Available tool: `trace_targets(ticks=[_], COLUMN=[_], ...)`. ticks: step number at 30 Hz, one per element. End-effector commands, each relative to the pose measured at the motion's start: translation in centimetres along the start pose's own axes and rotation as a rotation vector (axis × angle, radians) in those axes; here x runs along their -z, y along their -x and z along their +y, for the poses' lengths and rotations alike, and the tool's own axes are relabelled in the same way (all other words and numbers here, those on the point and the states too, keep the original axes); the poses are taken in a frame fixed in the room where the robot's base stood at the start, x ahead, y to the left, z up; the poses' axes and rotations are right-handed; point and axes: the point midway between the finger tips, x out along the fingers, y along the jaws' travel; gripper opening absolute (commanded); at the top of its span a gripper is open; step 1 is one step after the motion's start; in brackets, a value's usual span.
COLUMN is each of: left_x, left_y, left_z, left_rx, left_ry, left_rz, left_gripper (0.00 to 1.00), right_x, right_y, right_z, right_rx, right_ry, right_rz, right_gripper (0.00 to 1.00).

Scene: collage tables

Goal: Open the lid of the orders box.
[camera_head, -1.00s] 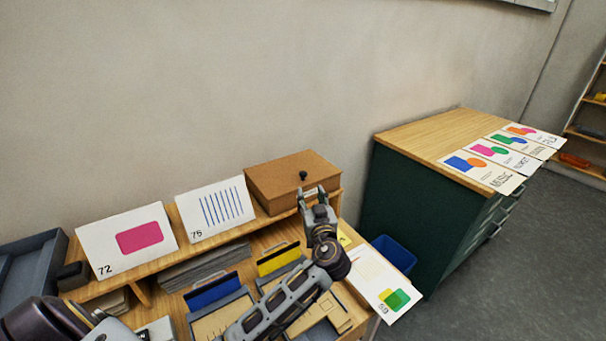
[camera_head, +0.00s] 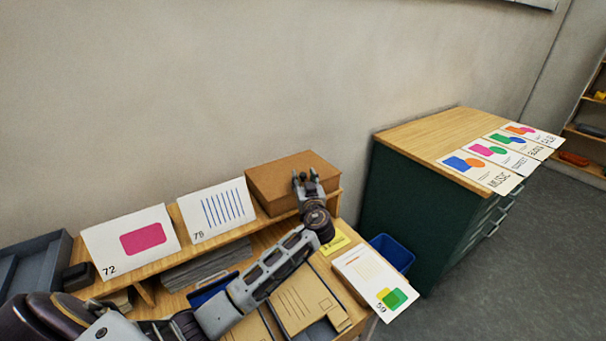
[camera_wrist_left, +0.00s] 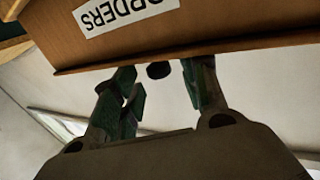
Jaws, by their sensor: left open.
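The orders box (camera_head: 282,176) is a brown wooden box on the shelf top at the back of the desk. Its lid looks shut. My left gripper (camera_head: 306,176) is at the box's front right and hides the lid knob in the head view. In the left wrist view, the box's ORDERS label (camera_wrist_left: 125,10) appears upside down. The dark round knob (camera_wrist_left: 158,70) shows between the open green-tipped fingers of the left gripper (camera_wrist_left: 162,80), with space on both sides. I cannot tell how deep the knob sits between them. My right gripper is not in view.
Folders (camera_head: 298,300) and a sheet marked 59 (camera_head: 372,275) lie in front. A blue bin (camera_head: 392,252) and a green cabinet (camera_head: 405,215) stand at right. The wall is behind.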

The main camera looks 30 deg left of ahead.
Motion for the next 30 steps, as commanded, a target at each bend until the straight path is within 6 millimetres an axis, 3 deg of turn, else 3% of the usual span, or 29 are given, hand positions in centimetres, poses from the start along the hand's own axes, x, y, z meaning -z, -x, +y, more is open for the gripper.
trace_targets(ticks=[9,21,30], left_x=[0.1,0.0,0.0], left_y=[-2.3,-2.6,-2.6], left_z=[0.1,0.0,0.0], left_rx=[-0.001,-0.001,-0.001], left_ry=[0.0,0.0,0.0], left_rz=[0.001,0.0,0.0], left_gripper=[0.43,0.43,0.05], right_x=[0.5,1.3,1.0], right_y=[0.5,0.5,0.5], right_z=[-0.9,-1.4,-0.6], right_rx=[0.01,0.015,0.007], right_ry=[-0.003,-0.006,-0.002], right_rz=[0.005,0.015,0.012], right_gripper=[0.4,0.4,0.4])
